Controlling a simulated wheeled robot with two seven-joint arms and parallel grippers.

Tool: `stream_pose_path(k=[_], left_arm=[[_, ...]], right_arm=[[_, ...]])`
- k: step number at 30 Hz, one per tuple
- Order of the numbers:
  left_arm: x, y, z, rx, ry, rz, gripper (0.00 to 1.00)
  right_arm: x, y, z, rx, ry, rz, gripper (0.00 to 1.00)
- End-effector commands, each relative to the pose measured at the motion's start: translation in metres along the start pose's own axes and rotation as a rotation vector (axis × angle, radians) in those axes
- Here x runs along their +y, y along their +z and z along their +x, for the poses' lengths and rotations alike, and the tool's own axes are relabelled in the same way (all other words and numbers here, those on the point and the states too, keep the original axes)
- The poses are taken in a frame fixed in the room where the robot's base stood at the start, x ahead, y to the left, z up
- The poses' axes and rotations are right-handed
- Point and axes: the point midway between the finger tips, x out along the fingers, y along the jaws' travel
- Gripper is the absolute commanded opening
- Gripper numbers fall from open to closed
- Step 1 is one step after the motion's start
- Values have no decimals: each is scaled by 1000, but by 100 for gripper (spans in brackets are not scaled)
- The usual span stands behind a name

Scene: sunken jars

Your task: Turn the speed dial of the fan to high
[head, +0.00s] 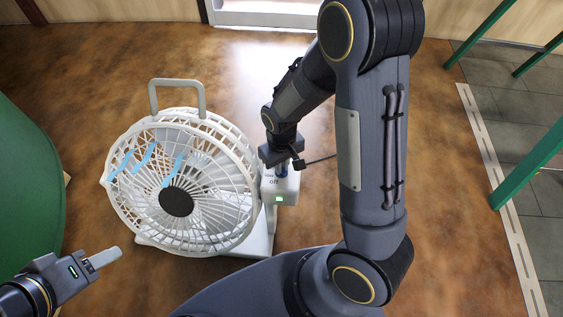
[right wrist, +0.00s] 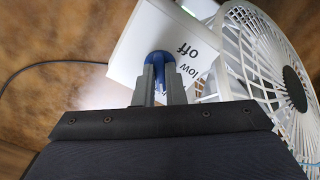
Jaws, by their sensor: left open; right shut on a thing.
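The white fan (head: 240,178) stands on the floor with a carry handle on top, and it also shows in the right wrist view (right wrist: 245,45). Its white control box (head: 291,187) sits at the right side, with "off" printed on it and a lit green light. The blue speed dial (right wrist: 158,57) is on this box; "off" and "low" are legible beside it, and other marks are hidden by the fingers. My right gripper (right wrist: 160,84) is shut on the dial, one finger on each side. My left gripper (head: 108,257) is open and empty, at the lower left, apart from the fan.
Blue ribbons (head: 146,157) hang on the fan's grille. A dark cord (head: 320,160) runs from the box across the brown floor. A green rounded thing (head: 25,180) is at the left edge. Green bars (head: 530,165) stand at the right.

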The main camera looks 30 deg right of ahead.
Motion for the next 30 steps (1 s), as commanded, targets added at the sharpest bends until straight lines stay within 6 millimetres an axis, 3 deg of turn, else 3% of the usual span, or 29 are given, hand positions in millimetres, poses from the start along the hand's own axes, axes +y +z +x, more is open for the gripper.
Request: stream_pose_path(k=[10,26,27,30], left_arm=[[2,-2,-4,0,0,0,49],[2,-2,-4,0,0,0,49],[2,-2,-5,0,0,0,49],[2,-2,-4,0,0,0,49]], right_arm=[[0,0,0,0,1,131,0],[0,0,0,0,0,155,0],[0,0,0,0,0,155,14],[0,0,0,0,0,154,27]])
